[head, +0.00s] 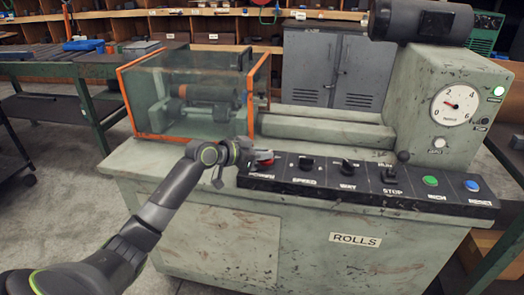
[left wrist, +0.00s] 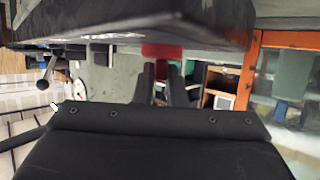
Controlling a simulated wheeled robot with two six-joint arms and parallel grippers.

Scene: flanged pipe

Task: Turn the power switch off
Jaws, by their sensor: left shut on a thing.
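The red power switch (head: 265,155) is at the left end of the black control panel (head: 330,195), above a label that is hard to read. My left gripper (head: 250,158) is at the switch and hides part of it. In the left wrist view the two fingers (left wrist: 164,78) are close together, with the red switch handle (left wrist: 162,50) at their tips. The gripper is shut on it. The exact angle of the switch is hard to tell. My right gripper is in neither view.
The panel also has speed and other knobs (head: 306,163), a stop lever (head: 390,175), a green button (head: 430,181) and a blue button (head: 471,186). An orange-framed clear guard (head: 190,95) stands behind my left arm. A dial gauge (head: 455,104) is at right.

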